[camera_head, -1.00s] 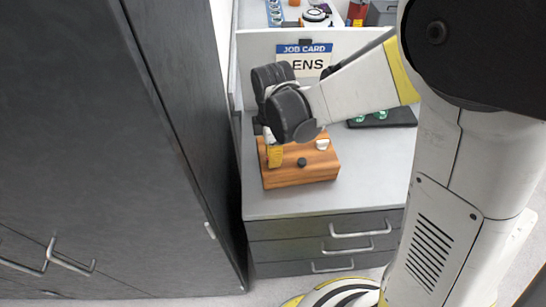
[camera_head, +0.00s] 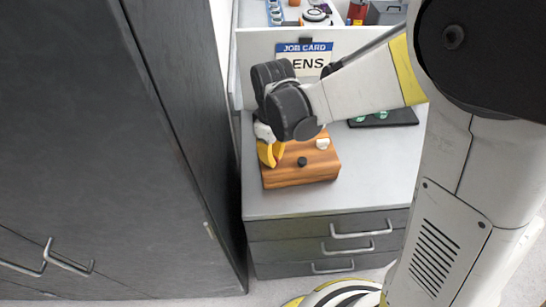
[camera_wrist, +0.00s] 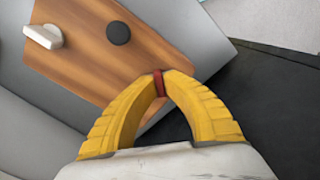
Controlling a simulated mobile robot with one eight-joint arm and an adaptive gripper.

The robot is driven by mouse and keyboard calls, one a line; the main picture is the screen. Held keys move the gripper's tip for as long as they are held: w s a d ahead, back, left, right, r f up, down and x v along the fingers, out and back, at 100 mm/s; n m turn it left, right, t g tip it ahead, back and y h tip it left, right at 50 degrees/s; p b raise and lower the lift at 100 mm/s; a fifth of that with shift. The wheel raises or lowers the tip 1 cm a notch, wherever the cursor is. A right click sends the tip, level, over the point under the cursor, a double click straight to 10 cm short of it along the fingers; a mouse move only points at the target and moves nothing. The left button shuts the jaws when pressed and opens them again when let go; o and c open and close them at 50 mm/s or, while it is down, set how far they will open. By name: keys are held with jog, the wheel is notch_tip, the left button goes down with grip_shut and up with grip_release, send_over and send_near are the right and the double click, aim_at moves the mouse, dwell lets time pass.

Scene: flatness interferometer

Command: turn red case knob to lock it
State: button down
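The wooden case (camera_head: 300,177) lies on the grey worktop in the head view, and its top fills the upper left of the wrist view (camera_wrist: 85,60). My gripper (camera_head: 270,155) is low over its left end. In the wrist view the yellow fingertips (camera_wrist: 158,84) close on a small red knob (camera_wrist: 158,82) near the case edge. Only a narrow strip of the red knob shows between the fingers; the rest is hidden. A round black knob (camera_wrist: 118,33) and a white knob (camera_wrist: 44,36) stand apart from my fingers on the case top.
A dark cabinet (camera_head: 90,120) stands close at the left. A panel with a job card (camera_head: 305,62) rises behind the case. A black tray (camera_head: 390,119) with green pieces lies to the right. The worktop (camera_head: 375,170) right of the case is bare.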

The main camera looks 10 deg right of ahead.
aim_at(274, 157)
jog(key=m, duration=0.4)
jog(key=shift+m, duration=0.3)
jog(key=m, duration=0.4)
jog(key=shift+m, duration=0.4)
jog(key=c, duration=1.5)
grip_release()
notch_tip(274, 157, up, 12)
jog(key=shift+d+b, duration=0.1)
jog(key=shift+b, duration=0.2)
